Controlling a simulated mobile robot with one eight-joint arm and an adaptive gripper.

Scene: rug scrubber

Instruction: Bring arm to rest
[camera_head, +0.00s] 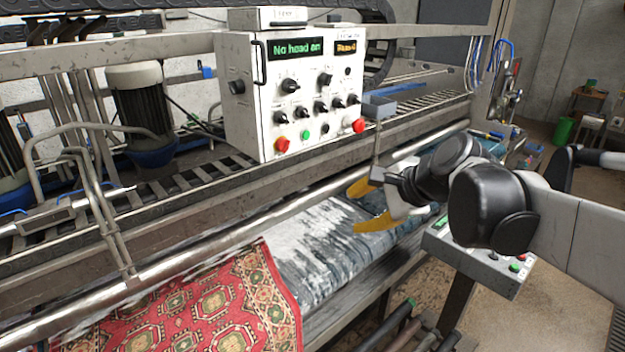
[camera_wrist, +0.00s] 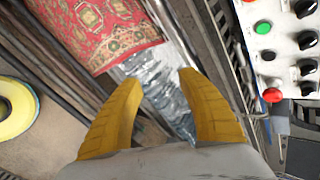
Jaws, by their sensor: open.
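My gripper (camera_head: 365,207) has two yellow fingers and sits at the end of my black and white arm, which reaches in from the right. In the wrist view my gripper (camera_wrist: 160,92) is open, with nothing between its spread fingers. It hangs over the blue-grey wet bed (camera_head: 345,240) of the machine, to the right of the red patterned rug (camera_head: 215,300). The rug also shows in the wrist view (camera_wrist: 95,30), beyond the fingers.
A white control box (camera_head: 290,95) with a green display, knobs and buttons stands on the machine frame behind my gripper. A smaller button panel (camera_head: 475,262) is below my arm. A metal rail (camera_head: 200,240) runs along the machine. A yellow ring-shaped object (camera_wrist: 15,108) lies at left in the wrist view.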

